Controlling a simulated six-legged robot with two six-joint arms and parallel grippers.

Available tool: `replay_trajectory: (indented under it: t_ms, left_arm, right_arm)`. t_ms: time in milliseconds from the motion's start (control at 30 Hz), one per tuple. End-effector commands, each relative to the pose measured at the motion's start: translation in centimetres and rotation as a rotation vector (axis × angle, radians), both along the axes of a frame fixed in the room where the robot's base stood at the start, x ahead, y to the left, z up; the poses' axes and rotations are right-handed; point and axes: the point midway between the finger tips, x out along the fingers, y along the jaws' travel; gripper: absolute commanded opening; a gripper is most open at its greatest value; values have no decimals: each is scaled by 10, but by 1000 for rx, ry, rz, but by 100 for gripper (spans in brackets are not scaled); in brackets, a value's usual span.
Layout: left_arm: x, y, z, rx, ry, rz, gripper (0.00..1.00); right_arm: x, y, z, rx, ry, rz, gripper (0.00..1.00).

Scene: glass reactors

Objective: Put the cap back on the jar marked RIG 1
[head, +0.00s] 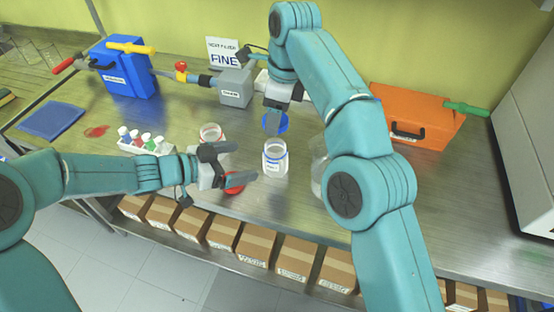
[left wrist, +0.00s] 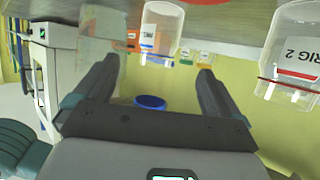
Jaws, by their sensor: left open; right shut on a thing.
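A clear jar with a blue band (head: 275,160) stands open on the bench; its label is too small to read in the head view. My right gripper (head: 272,112) is shut on a blue cap (head: 281,123), held above and behind that jar, apart from it. The blue cap also shows in the left wrist view (left wrist: 150,102). My left gripper (head: 238,164) is open and empty, its fingers pointing toward the jar from the left. A second jar with a red band (head: 211,131) stands behind it; a jar marked RIG 2 (left wrist: 296,50) shows upside down in the left wrist view.
A red cap (head: 234,187) lies under my left gripper. A rack of small bottles (head: 145,144) stands at left. A clear glass vessel (head: 318,176) is partly hidden by my right arm. A grey box (head: 235,88), blue case (head: 127,78) and orange case (head: 418,112) stand at the back.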

Motion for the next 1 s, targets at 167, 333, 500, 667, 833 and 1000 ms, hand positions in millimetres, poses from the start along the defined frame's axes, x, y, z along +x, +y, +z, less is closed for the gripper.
replay_trajectory:
  t_ms: [167, 333, 500, 667, 833, 1000]
  left_arm:
    - [18, -32, -15, 1, 1, -6, 98]
    - [32, -56, -26, 0, 0, -4, 98]
    - [42, -70, -32, 0, 0, -1, 98]
    - [45, -76, -35, 1, -1, -2, 98]
    - [45, -76, -35, 1, -1, -2, 98]
    - [45, -75, -34, 0, -1, 0, 68]
  right_arm:
    - [1, -2, 0, 0, 0, 0, 33]
    - [2, -3, 0, 0, 0, -1, 33]
    - [2, -4, 0, 0, 0, -1, 33]
    - [2, -4, 0, 0, 0, -1, 33]
    - [2, -4, 0, 0, 0, -1, 33]
    - [2, -3, 0, 0, 0, 0, 33]
